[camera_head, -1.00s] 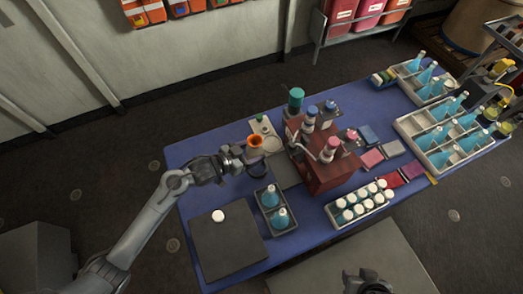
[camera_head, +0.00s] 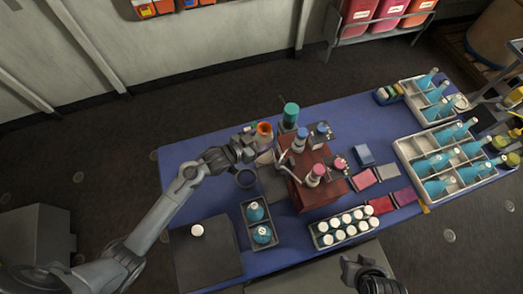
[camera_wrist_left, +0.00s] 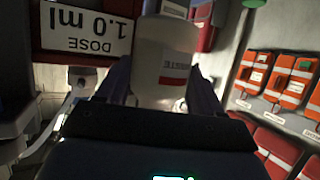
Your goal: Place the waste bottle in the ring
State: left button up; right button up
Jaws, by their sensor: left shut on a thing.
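The waste bottle (camera_head: 265,156) is pale with an orange, funnel-like top. It is in my left gripper (camera_head: 249,150), just left of the dark red rack. In the left wrist view the white bottle (camera_wrist_left: 163,62), with a "WASTE" label, stands between the two fingers.
The dark red rack (camera_head: 313,190) with several capped bottles stands close right of the waste bottle. A tray of two teal bottles (camera_head: 247,215) and a dark square pad (camera_head: 190,262) are nearer. White-capped vials (camera_head: 340,240) and bottle trays (camera_head: 403,150) are to the right.

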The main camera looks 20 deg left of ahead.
pick_arm(q)
notch_tip(320, 180, down, 5)
jog(key=shift+f+b, duration=0.15)
jog(key=shift+b, duration=0.25)
jog(key=shift+f+b, duration=0.45)
jog(key=shift+f, duration=1.5)
jog(key=shift+f, duration=0.1)
